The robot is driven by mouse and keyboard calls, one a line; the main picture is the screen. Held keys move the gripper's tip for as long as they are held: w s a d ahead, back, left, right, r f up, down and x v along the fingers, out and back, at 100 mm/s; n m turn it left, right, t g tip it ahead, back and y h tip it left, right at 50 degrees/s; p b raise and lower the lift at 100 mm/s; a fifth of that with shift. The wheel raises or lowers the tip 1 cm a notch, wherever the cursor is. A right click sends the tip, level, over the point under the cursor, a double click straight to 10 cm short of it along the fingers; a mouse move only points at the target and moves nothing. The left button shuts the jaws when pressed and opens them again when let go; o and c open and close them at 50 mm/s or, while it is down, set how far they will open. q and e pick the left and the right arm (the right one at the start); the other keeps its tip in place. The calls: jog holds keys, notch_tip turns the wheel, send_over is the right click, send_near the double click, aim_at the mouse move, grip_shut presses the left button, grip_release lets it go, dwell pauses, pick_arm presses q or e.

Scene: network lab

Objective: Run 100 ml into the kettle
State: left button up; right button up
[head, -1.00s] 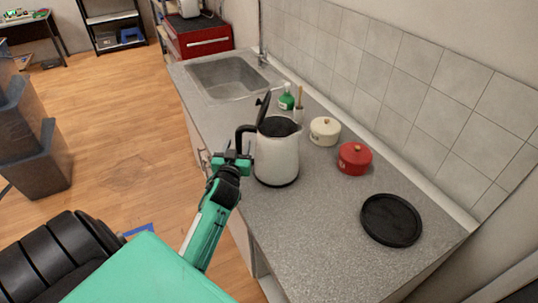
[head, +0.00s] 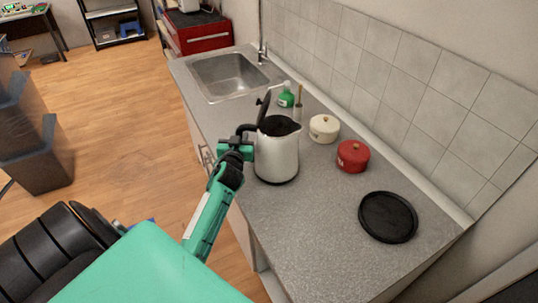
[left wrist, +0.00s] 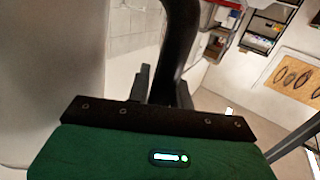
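The silver kettle (head: 277,158) stands upright on the grey counter, its dark lid (head: 263,106) raised and its dark mouth uncovered. Its black handle (head: 243,130) points left, toward my left gripper (head: 236,143). In the left wrist view the dark handle (left wrist: 180,45) runs between the two fingers of my left gripper (left wrist: 164,88), which look closed around it. The pale kettle wall fills the left of that view. The sink (head: 230,76) with its tap (head: 262,53) is at the far end of the counter. The kettle's inside is too dark to read. My right gripper is not seen.
A green bottle (head: 286,98) stands behind the kettle. A cream pot (head: 323,129) and a red pot (head: 352,156) stand to its right along the tiled wall. A round black plate (head: 388,217) lies nearer. The counter between kettle and sink is mostly clear.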

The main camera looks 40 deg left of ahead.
pick_arm(q)
grip_shut()
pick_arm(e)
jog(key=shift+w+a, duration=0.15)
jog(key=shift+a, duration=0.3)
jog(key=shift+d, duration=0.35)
pick_arm(q)
jog(key=shift+w+r, duration=0.1)
jog(key=shift+r, duration=0.2)
dwell(0.3)
jog(key=shift+r, duration=1.05)
notch_tip(320, 180, up, 17)
jog(key=b, duration=0.2)
jog(key=shift+r, duration=0.15)
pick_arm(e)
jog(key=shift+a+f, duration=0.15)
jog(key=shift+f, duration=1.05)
pick_arm(q)
jog(key=shift+r, duration=0.1)
